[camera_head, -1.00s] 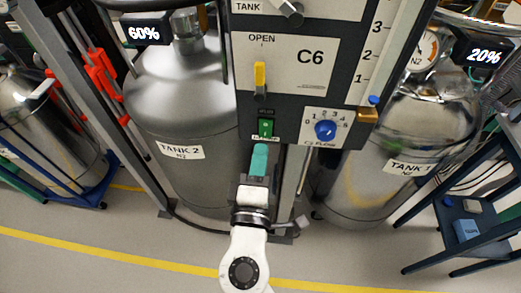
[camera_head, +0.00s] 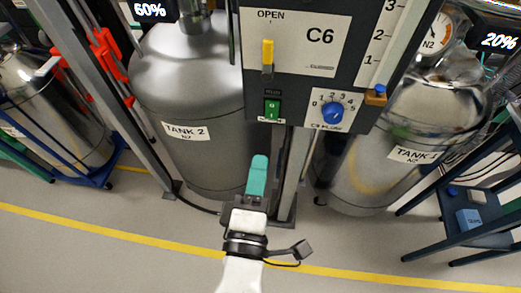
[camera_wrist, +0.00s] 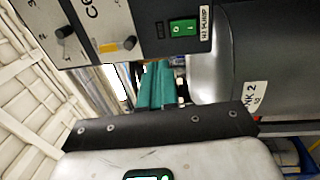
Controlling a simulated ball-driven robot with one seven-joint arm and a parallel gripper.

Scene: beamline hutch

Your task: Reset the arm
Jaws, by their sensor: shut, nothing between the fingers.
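My gripper (camera_head: 257,176) has teal fingers and points up the picture in the head view, just below the C6 panel (camera_head: 335,62). The fingers are together with nothing between them. They look clear of the panel, with a gap below the green switch (camera_head: 272,109). In the wrist view the teal fingers (camera_wrist: 157,86) show beyond the dark bar of my gripper, and the green switch (camera_wrist: 183,29) is above and right of them.
A silver tank marked TANK 2 (camera_head: 190,85) stands left of the panel, and TANK 1 (camera_head: 372,180) stands right. The panel also has a yellow lever (camera_head: 267,55) and a blue flow knob (camera_head: 332,112). A dark blue cart (camera_head: 440,225) is at right. The floor in front is open.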

